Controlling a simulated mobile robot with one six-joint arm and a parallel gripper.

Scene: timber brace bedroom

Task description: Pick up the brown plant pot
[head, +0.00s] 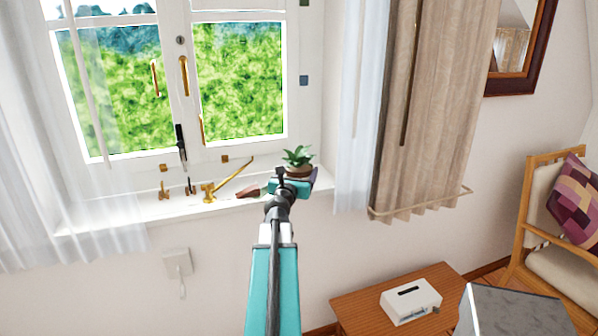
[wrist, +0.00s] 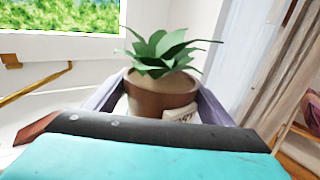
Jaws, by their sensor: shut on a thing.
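The brown plant pot (wrist: 160,97) holds a green leafy plant (wrist: 160,52) and stands upright in the wrist view. In the head view the pot (head: 300,171) is at the right end of the white window sill (head: 130,218), partly hidden behind my gripper. My gripper (wrist: 162,100) is shut on the pot, with one finger on each side of it. A small pale tag with lettering (wrist: 182,115) shows at the pot's lower front. I cannot tell whether the pot's base touches the sill.
Brass window hardware (head: 210,192) lies on the sill left of my gripper. Curtains (head: 425,110) hang to the right. Below, a wooden table (head: 360,306) carries a white box (head: 410,301). A cushioned chair (head: 560,260) stands at the far right.

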